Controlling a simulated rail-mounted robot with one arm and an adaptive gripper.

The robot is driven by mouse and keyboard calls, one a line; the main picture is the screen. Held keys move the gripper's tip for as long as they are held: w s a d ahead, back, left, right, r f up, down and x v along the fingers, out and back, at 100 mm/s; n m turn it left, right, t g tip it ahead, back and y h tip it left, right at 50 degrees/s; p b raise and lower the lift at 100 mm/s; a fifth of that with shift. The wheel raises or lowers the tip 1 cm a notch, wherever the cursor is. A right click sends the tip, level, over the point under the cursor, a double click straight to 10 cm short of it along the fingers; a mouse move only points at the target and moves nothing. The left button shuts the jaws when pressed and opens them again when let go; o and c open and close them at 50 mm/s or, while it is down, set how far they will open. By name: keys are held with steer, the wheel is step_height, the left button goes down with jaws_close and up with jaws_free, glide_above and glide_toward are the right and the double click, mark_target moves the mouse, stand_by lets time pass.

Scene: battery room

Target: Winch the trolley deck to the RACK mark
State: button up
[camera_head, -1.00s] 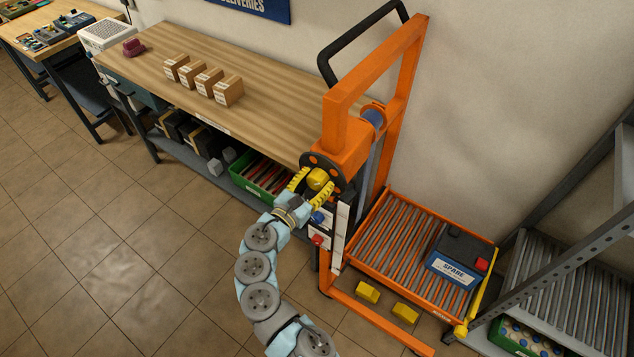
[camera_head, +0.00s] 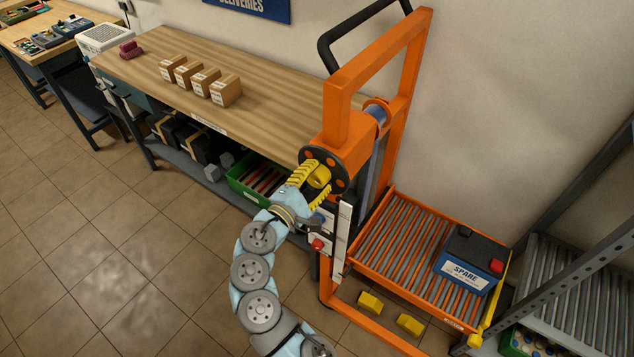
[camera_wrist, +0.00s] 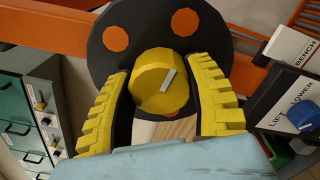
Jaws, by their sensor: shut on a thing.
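My gripper (camera_head: 314,183) has its yellow ribbed fingers shut on the yellow winch knob (camera_head: 319,176), at the hub of a dark disc with orange spots. In the wrist view the yellow knob (camera_wrist: 162,83) sits between both fingers, with a pale bar on its face tilted off vertical. The orange trolley (camera_head: 340,112) carries a roller deck (camera_head: 393,243) low on its right side. A dark battery marked SPARE (camera_head: 468,262) rests on the deck. The upright plate (camera_head: 342,238) stands beside the deck; a BENCH label (camera_wrist: 296,52) and LIFT/LOWER label (camera_wrist: 292,102) show at the right of the wrist view.
A wooden bench (camera_head: 270,75) with several small cartons (camera_head: 199,79) stands behind and left. A grey rack (camera_head: 585,295) with rollers is at the right, close to the deck. Two yellow blocks (camera_head: 370,302) lie under the deck. The floor at left is clear.

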steer(key=m+b, duration=0.5)
steer(key=shift+f+m, duration=0.1)
steer(key=shift+m, duration=0.3)
steer(key=m+b, duration=0.4)
steer(key=shift+d, duration=0.1)
steer(key=m+b, duration=0.5)
steer(key=b, duration=0.1)
steer(key=shift+f+m, duration=0.1)
steer(key=shift+m, duration=0.3)
steer(key=m+b, duration=0.4)
steer(key=shift+m, duration=0.3)
steer(key=shift+b, duration=0.3)
steer(key=o, duration=1.2)
